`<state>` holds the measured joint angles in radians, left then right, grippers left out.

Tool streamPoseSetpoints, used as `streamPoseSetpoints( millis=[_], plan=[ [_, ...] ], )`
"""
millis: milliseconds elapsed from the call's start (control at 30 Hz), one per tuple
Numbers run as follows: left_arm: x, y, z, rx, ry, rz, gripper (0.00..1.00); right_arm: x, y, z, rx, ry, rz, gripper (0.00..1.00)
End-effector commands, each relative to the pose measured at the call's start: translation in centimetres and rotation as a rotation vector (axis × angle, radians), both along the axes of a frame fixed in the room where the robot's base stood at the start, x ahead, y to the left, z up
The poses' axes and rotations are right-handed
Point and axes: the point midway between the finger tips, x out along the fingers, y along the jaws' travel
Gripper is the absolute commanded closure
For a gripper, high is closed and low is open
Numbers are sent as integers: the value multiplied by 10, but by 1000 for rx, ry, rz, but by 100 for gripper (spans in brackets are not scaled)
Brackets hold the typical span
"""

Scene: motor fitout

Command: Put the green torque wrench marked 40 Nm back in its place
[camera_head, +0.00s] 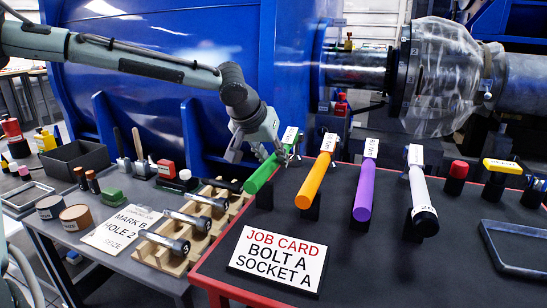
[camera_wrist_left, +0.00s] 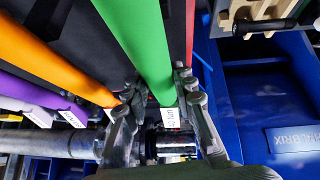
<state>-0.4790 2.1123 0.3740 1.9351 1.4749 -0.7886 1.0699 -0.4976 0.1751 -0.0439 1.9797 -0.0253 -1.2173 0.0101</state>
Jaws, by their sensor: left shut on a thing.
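The green torque wrench (camera_head: 262,174) is at the left of a row of wrenches on the dark red-edged table. Its handle points toward the front, and a white label shows at its far end. My left gripper (camera_head: 277,151) is shut on the wrench near that end. In the left wrist view, the fingers (camera_wrist_left: 158,92) lie on either side of the green wrench (camera_wrist_left: 143,38), close to its label (camera_wrist_left: 170,117), which seems to read 40 Nm. A black support (camera_head: 265,197) stands under the handle; I cannot tell whether they touch. My right gripper is out of view.
Orange (camera_head: 315,181), purple (camera_head: 365,190) and white (camera_head: 421,200) wrenches stand in a row to the right. A job card (camera_head: 279,259) lies in front. A wooden rack (camera_head: 192,232) with sockets is to the left. Blue machinery (camera_head: 165,60) stands behind.

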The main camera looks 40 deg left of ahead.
Motion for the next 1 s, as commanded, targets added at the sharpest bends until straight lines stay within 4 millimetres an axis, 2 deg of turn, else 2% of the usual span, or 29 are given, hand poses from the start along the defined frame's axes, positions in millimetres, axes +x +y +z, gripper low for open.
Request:
streamPoseSetpoints(
  millis=[267,300,500,767,867,1000],
  plan=[
    [1,0,-3,0,-6,-1,100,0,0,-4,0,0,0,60],
    [1,-1,-3,0,-6,-1,72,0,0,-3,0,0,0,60],
    [1,0,-4,1,-3,-1,51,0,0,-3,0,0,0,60],
    [-1,0,-7,-1,4,1,51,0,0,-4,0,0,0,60],
    [-4,0,-1,0,0,0,51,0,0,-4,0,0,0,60],
    [-15,-2,17,-3,-5,0,51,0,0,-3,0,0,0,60]
  ],
)
